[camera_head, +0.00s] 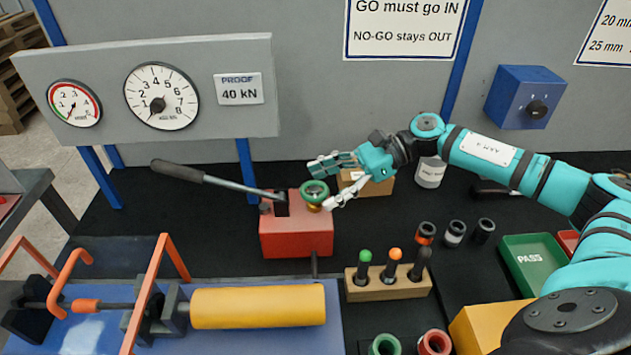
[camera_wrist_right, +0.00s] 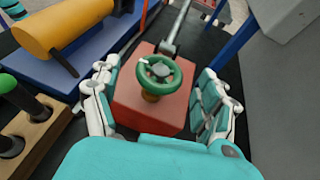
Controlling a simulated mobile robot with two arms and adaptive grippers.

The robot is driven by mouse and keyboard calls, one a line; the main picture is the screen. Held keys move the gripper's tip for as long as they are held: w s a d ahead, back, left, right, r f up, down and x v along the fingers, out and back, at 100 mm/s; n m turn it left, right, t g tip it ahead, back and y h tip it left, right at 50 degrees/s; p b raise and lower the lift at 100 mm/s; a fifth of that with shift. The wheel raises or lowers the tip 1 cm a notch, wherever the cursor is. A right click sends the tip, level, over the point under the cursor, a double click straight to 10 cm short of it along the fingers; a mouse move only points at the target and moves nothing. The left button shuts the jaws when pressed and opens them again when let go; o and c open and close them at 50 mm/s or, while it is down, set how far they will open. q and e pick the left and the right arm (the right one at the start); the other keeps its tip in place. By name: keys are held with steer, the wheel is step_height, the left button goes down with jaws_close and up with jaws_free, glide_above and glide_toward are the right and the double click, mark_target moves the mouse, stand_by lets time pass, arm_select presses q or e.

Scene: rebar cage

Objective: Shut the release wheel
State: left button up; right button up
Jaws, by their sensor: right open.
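The release wheel (camera_head: 314,191) is a small green handwheel on a brass stem on top of the red pump block (camera_head: 296,236). My right gripper (camera_head: 331,183) reaches in from the right and is open at the wheel, with one finger behind it and one in front. In the right wrist view the green wheel (camera_wrist_right: 159,75) lies between the two spread fingers (camera_wrist_right: 156,92), with gaps on both sides. I cannot tell how far the wheel is turned. My left gripper is not in view.
The pump's lever (camera_head: 219,182) slants up to the left from the red block. A wooden rack (camera_head: 388,287) with several coloured-top plugs stands in front. A yellow cylinder (camera_head: 258,306) lies front left. A gauge panel (camera_head: 205,85) stands behind.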

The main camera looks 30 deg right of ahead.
steer(key=shift+x, duration=1)
steer(key=shift+w+a, duration=0.15)
steer(key=shift+a, duration=0.05)
steer(key=shift+f, duration=0.1)
steer(key=c, duration=1.2)
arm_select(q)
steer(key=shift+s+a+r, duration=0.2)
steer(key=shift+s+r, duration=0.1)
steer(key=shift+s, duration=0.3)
